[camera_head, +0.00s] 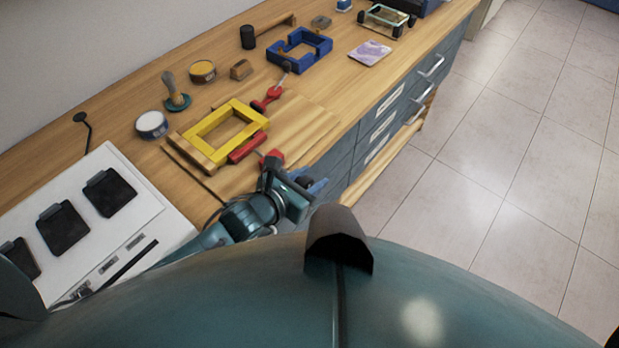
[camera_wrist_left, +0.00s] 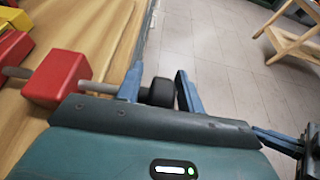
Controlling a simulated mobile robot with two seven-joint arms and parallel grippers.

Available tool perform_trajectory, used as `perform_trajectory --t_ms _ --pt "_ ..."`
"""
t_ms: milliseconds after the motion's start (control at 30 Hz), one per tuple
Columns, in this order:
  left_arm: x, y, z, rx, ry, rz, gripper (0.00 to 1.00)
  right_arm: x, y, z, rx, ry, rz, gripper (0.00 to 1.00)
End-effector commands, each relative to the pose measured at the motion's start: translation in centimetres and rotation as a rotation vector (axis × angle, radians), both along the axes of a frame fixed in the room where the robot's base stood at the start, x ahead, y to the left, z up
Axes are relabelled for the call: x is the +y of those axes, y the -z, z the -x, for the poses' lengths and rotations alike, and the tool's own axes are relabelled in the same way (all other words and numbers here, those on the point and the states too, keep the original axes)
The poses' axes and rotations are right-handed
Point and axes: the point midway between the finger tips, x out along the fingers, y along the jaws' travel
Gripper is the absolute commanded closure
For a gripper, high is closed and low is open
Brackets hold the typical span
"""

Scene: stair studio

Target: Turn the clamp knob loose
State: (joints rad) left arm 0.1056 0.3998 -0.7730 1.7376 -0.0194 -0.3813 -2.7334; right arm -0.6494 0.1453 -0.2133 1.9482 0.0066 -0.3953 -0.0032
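The yellow clamp frame (camera_head: 226,131) lies on a wooden board on the bench. A red bar (camera_head: 247,147) lies along its near side. A red block (camera_head: 272,158) sits close by, and in the left wrist view the red block (camera_wrist_left: 57,78) has a metal rod on its left. A black knob (camera_wrist_left: 158,92) lies to its right. My left gripper (camera_head: 306,184) is at the bench's front edge. Its blue fingers (camera_wrist_left: 160,88) stand apart with the knob between them. Whether they press on it, I cannot tell.
A brush (camera_head: 175,92), tins (camera_head: 151,124) and a white panel (camera_head: 100,215) share the bench. Drawers (camera_head: 385,125) are below the front edge.

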Motion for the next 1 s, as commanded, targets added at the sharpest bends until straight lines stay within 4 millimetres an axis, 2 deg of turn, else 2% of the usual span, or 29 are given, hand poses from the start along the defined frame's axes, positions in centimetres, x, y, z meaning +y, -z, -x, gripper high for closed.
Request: perform_trajectory --t_ms 67,300,533,800,967,1000 --pt "-0.1 0.0 0.1 0.001 0.002 0.002 0.72 0.0 0.0 0.0 -0.001 0.000 0.000 1.00" --pt "-0.3 0.0 0.3 0.004 0.006 0.005 0.92 0.0 -0.1 -0.1 -0.002 0.000 -0.001 1.00" --pt "-0.4 0.5 0.4 -0.052 0.005 0.048 0.92 0.1 1.3 -0.3 -0.011 0.003 -0.008 1.00" --pt "-0.5 -0.1 0.5 -0.096 0.009 0.084 0.92 0.3 0.1 -0.8 -0.041 0.007 -0.024 1.00" --pt "-0.5 -0.1 0.5 -0.094 0.010 0.085 0.92 0.4 0.2 -0.5 -0.034 0.009 -0.026 1.00" --pt "-0.5 -0.1 0.5 -0.094 0.010 0.085 0.66 0.4 0.3 -0.4 -0.033 0.010 -0.027 1.00"
